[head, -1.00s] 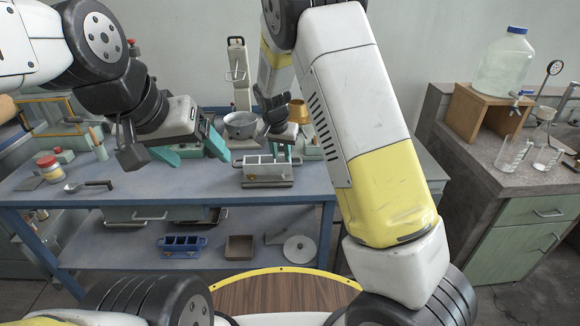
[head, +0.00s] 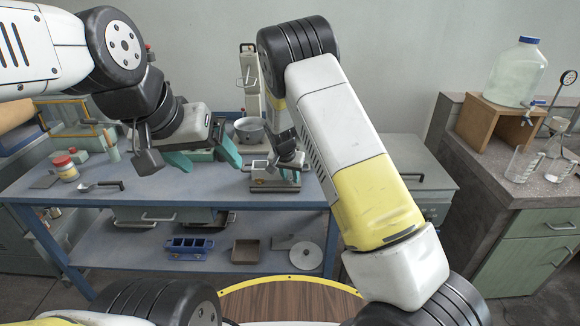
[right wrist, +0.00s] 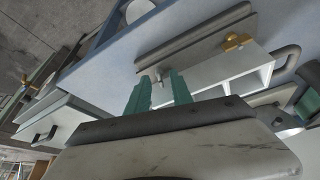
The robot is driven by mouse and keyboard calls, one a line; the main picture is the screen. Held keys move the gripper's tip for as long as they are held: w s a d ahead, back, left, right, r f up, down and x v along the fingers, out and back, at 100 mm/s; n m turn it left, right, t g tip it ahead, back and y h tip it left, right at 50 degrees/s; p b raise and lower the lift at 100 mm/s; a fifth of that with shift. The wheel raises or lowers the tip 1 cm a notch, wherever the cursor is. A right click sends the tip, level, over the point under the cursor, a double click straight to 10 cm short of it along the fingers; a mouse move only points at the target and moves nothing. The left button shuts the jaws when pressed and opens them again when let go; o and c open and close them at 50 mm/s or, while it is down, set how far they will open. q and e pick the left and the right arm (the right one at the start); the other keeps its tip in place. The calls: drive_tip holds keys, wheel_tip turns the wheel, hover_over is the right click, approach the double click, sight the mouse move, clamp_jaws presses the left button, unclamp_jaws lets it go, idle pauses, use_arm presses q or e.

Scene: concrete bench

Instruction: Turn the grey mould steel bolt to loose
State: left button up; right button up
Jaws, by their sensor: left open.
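The grey mould (head: 272,186) stands on the blue bench in the head view, partly behind my right arm. In the right wrist view it is a pale, open-topped block (right wrist: 215,73) with a dark grey base plate. Its steel bolt (right wrist: 158,93) shows on the near side, between the teal fingertips of my right gripper (right wrist: 159,80). These fingers stand apart on either side of the bolt; I cannot tell whether they touch it. A brass-coloured bolt (right wrist: 238,42) sits further along the mould. My left gripper (head: 205,160) is open and empty above the bench, left of the mould.
A metal pot (head: 249,130) stands behind the mould. A spoon (head: 100,186) and a red-lidded jar (head: 65,168) lie to the left on the bench. A blue mould (head: 188,247) is on the lower shelf. The bench front at centre-left is clear.

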clamp_jaws()
drive_tip(key=shift+n, duration=0.3)
drive_tip(key=n+y, duration=0.1)
drive_tip(key=n, duration=0.2)
drive_tip(key=shift+d+n+y, duration=0.3)
drive_tip(key=shift+y, duration=0.1)
drive_tip(key=n+y, duration=0.1)
drive_tip(key=n, duration=0.1)
drive_tip(key=n+y, duration=0.1)
drive_tip(key=n, duration=0.2)
drive_tip(key=shift+w+d, duration=0.1)
drive_tip(key=shift+d, duration=0.1)
drive_tip(key=n, duration=0.2)
drive_tip(key=n+g+y, duration=0.1)
drive_tip(key=n, duration=0.1)
drive_tip(key=n+g, duration=0.1)
drive_tip(key=n, duration=0.1)
drive_tip(key=shift+w+d+n+y, duration=0.15)
drive_tip(key=shift+w+n+y, duration=0.1)
drive_tip(key=shift+n+y, duration=0.15)
drive_tip(key=n+g, duration=0.2)
drive_tip(key=n, duration=0.3)
drive_tip(key=shift+w, duration=0.15)
drive_tip(key=shift+n+g, duration=0.3)
